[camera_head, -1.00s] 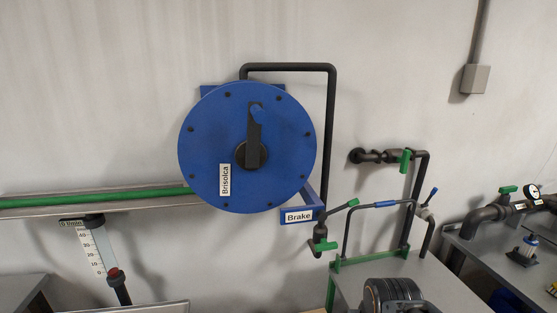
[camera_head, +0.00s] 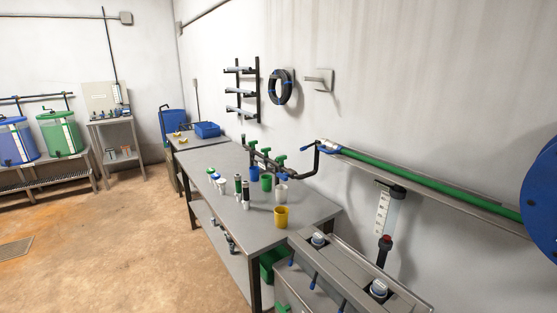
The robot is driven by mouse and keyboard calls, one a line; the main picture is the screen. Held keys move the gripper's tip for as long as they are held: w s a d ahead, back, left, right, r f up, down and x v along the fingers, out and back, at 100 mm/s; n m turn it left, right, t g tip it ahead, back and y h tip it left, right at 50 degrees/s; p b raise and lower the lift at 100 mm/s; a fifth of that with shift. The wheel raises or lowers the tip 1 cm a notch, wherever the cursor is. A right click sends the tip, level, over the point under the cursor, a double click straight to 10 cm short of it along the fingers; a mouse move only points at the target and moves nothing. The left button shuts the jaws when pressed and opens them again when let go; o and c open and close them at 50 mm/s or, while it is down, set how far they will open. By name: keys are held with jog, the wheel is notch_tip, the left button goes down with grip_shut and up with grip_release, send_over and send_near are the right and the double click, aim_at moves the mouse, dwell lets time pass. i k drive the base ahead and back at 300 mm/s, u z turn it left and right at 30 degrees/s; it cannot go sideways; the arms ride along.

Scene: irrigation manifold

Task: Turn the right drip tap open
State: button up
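A black pipe manifold (camera_head: 297,172) stands along the wall side of a grey table. It carries green-handled taps in a row. The rightmost green tap (camera_head: 280,161) is nearest to me, and a middle green tap (camera_head: 265,151) and a left green tap (camera_head: 252,144) are farther off. The handles are too small to tell whether each tap is open or shut. A blue cup (camera_head: 254,173), a green cup (camera_head: 266,183) and a white cup (camera_head: 281,193) stand below the taps. My gripper is not in view.
A yellow cup (camera_head: 281,217) and several small bottles stand on the grey table (camera_head: 215,160). A steel bench (camera_head: 330,268) with blue levers is close at the front. A green pipe (camera_head: 430,183) runs along the wall. The brown floor (camera_head: 130,240) at left is mostly clear.

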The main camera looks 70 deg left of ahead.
aim_at(281, 159)
jog(key=u, duration=0.05)
jog(key=k, duration=0.2)
jog(key=u, duration=3.4)
jog(key=k, duration=0.95)
jog(key=z, duration=1)
jog(key=i, duration=0.95)
jog(key=u, duration=0.6)
jog(key=k, duration=1.25)
jog(key=u, duration=0.75)
jog(key=i, duration=1.45)
jog(key=u, duration=0.1)
